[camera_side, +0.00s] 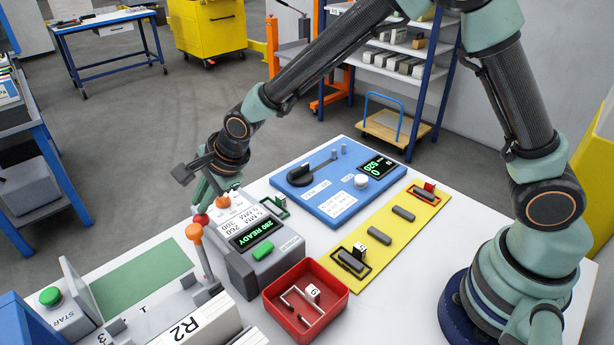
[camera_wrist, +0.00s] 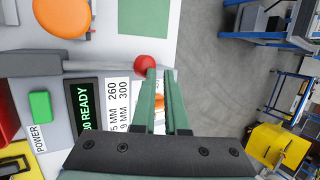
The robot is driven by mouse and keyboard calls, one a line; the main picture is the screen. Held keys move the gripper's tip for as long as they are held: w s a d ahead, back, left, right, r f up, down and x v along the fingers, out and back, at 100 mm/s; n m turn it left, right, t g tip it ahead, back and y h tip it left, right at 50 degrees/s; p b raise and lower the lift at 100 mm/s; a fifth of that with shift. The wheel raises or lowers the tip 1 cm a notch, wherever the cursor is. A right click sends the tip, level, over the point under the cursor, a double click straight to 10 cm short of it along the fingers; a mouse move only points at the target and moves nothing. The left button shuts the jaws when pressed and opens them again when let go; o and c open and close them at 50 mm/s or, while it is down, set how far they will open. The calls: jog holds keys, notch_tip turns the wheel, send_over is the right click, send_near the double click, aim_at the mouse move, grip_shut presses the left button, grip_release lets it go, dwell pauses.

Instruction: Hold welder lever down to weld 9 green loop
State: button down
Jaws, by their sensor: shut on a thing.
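The grey welder (camera_side: 262,243) stands on the white table, its display reading 280 READY. Its lever (camera_wrist: 105,64) runs along the welder's side to a red knob (camera_wrist: 145,61), which also shows in the side view (camera_side: 201,220). My gripper (camera_wrist: 158,72) points down at the lever's end, shut on it, with the fingertips at the red knob; the fingers partly hide the contact. An orange dial (camera_side: 223,201) on the welder shows behind the fingers. A green loop (camera_side: 281,208) with a white tag sits at the welder's far right side; its joint is not clearly visible.
A blue panel (camera_side: 302,184) and yellow board (camera_side: 395,235) with dark parts lie to the right. A lever with an orange knob (camera_side: 194,231) stands close left of the welder. A green mat (camera_side: 140,275) is clear.

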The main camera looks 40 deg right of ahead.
jog(key=shift+f, duration=0.25)
jog(key=s+d+r, duration=0.1)
jog(key=d+r, duration=0.1)
jog(key=r, duration=0.5)
jog(key=d+r, duration=0.2)
jog(key=r, duration=0.4)
jog(key=shift+s+r, duration=0.4)
jog(key=s+d+r+n+h, duration=0.1)
jog(key=s+d+n+h, duration=0.2)
jog(key=s+d+n, duration=1.4)
jog(key=d, duration=0.3)
jog(key=shift+s+r, duration=0.2)
jog(key=shift+s, duration=0.15)
jog(key=shift+d, duration=0.1)
